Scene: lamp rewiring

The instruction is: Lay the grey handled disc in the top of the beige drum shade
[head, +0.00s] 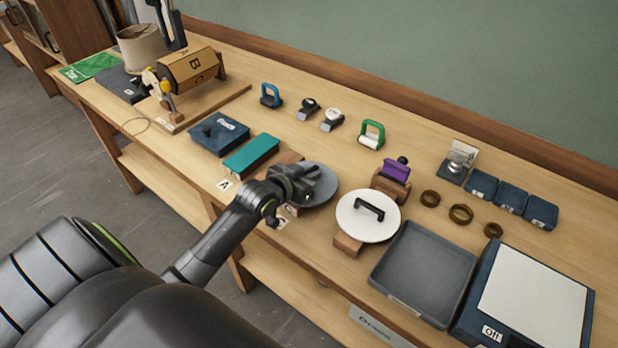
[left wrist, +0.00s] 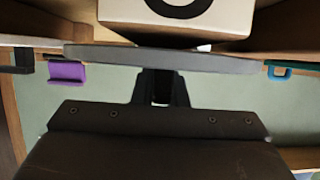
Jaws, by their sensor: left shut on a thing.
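The grey disc (head: 322,187) is at mid-table, partly hidden under my left gripper (head: 300,190). In the left wrist view the disc (left wrist: 205,60) shows edge-on as a grey slab, with my jaws (left wrist: 160,88) closed at its middle. The handle itself is hidden by the jaws. A pale wooden block (left wrist: 170,22) with a black ring mark is right against the disc there; I cannot tell if they touch. The beige drum shade (head: 143,50) stands upright at the far left end of the table, far from the gripper. My right gripper is not in view.
A white disc with a black handle (head: 368,218) sits on a block to the right. A teal block (head: 251,156) and a blue box (head: 219,136) lie to the left. A wooden lettered drum on a stand (head: 190,72) is near the shade. A grey tray (head: 422,275) is at front right.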

